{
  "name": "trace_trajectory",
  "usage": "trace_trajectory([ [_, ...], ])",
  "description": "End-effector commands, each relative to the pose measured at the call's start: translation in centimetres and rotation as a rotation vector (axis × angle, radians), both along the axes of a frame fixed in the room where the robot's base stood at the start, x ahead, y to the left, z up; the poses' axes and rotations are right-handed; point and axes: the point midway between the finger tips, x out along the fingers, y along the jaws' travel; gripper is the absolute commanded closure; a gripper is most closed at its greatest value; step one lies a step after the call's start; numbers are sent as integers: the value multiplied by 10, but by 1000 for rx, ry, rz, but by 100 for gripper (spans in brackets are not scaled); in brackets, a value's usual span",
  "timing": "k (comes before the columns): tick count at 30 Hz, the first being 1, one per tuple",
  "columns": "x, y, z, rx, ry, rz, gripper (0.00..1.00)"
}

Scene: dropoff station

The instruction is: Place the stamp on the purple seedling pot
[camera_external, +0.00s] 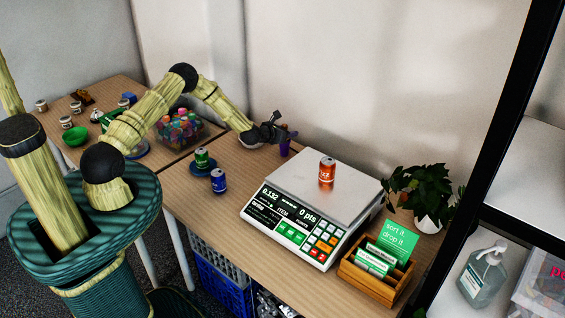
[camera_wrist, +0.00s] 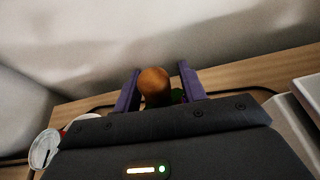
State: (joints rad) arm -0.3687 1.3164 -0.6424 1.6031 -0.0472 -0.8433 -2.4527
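My gripper (camera_external: 278,133) is at the far side of the table, by the wall, to the left of the scale. In the wrist view its two purple fingers (camera_wrist: 161,74) stand apart. A round orange-brown knob (camera_wrist: 154,84), possibly the stamp's handle, lies between them. It is close to the left finger, with a small gap to the right one. Its lower part is hidden, so I cannot tell whether it is gripped. A small purple shape (camera_external: 284,149) shows just below my gripper; I cannot tell whether it is the seedling pot or a finger.
A scale (camera_external: 289,225) bears an orange can (camera_external: 327,170). A green can (camera_external: 201,158) and a blue can (camera_external: 218,181) stand nearer the left edge. A wooden card box (camera_external: 375,288) and potted plant (camera_external: 428,189) are right. A candy container (camera_external: 181,132) stands behind my arm.

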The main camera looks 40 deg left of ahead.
Motion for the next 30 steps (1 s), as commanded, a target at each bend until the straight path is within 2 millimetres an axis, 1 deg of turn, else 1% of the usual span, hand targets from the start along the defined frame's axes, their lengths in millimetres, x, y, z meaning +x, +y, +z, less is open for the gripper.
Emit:
trace_trajectory([
  [7,0,0,1,0,0,0,59],
  [10,0,0,4,0,0,0,59],
  [14,-9,1,6,-1,0,0,59],
  [20,-32,3,14,-1,1,0,59],
  [30,-78,5,32,0,1,0,59],
])
